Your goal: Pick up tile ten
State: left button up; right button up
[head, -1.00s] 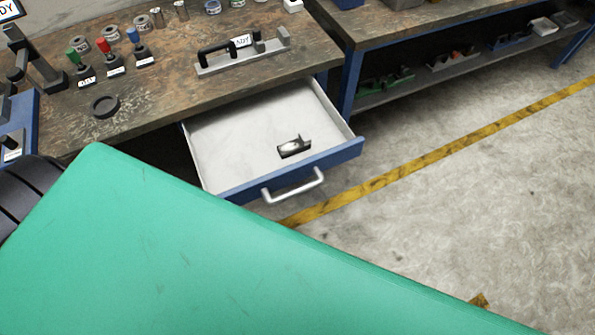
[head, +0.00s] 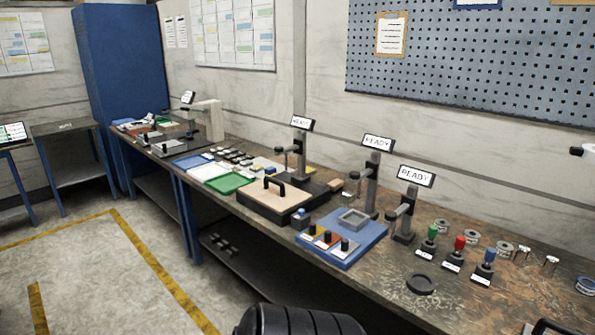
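Several small dark and pale tile-like pieces (head: 232,157) stand in rows on the long workbench, left of centre in the head view. They are too small to read, so I cannot tell which, if any, is tile ten. A black ribbed part, which looks like mine, shows at the bottom edge.
The workbench (head: 465,305) runs along the wall. Near the pieces are a green tray (head: 231,183) and a wooden board with a black handle (head: 274,196). Stands with READY screens (head: 417,175) and a blue tray (head: 368,238) are further right. Floor is clear at left.

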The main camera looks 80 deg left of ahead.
aim_at(258, 167)
jog(key=u, duration=3.05)
jog(key=i+z, duration=0.1)
jog(key=z, duration=0.25)
jog(key=j+z, duration=0.15)
jog(key=z, duration=0.2)
jog(key=i+j+z, duration=0.1)
jog(key=z, duration=0.25)
jog(key=i+j+z, duration=0.25)
jog(key=j, duration=0.3)
jog(key=i+j+z, duration=0.1)
jog(key=j+z, duration=0.15)
jog(key=j, duration=0.3)
jog(key=i+j+z, duration=0.1)
jog(key=j+z, duration=0.15)
jog(key=j, duration=0.35)
jog(key=j+z, duration=0.25)
jog(key=j, duration=0.35)
